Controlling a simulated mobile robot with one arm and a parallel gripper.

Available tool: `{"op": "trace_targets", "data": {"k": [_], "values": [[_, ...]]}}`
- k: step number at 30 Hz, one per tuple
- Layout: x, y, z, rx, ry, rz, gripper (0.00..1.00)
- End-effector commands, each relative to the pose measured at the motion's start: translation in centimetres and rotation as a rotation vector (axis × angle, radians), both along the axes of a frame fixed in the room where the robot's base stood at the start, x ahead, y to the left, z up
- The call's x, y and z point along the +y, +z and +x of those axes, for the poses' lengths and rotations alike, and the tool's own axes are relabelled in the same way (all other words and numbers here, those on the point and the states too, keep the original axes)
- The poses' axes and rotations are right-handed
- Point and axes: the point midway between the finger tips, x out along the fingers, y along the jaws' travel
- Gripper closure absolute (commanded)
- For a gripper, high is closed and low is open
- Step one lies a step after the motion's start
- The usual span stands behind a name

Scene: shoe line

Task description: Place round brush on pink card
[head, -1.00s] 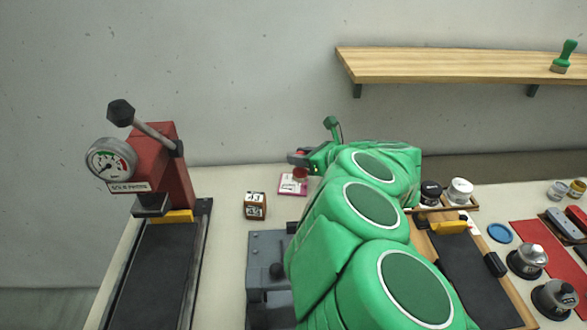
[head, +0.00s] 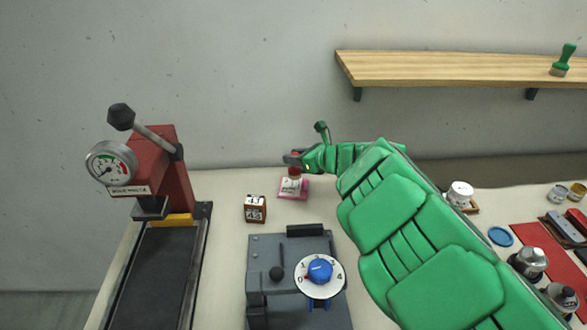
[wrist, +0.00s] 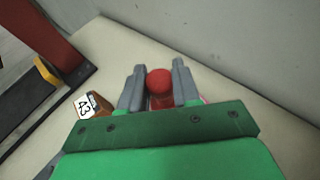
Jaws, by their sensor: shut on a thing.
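The round brush (wrist: 159,82) shows in the wrist view as a red, ball-topped handle between the two grey fingers of my gripper (wrist: 158,68). In the head view my gripper (head: 293,159) is shut on the red handle, with the brush (head: 295,173) upright below the fingers and a pale lower part under the red. The pink card (head: 299,194) lies on the table at and just below the brush in the picture. I cannot tell whether the brush touches the card. In the wrist view the card is mostly hidden behind the gripper.
A brown block with numbers (head: 255,209) stands left of the card; a grey machine with a blue dial (head: 320,270) is in front. A red press with a gauge (head: 160,170) stands at left. A wooden shelf (head: 450,67) is on the wall. Bare table surrounds the card.

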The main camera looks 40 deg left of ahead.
Motion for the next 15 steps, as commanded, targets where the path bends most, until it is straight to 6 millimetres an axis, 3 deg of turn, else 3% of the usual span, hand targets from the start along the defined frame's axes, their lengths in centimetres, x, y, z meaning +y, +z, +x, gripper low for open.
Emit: {"op": "trace_targets", "data": {"k": [15], "values": [[1.9, -3.0, 1.6, 0.001, 0.0, 0.0, 0.99]]}}
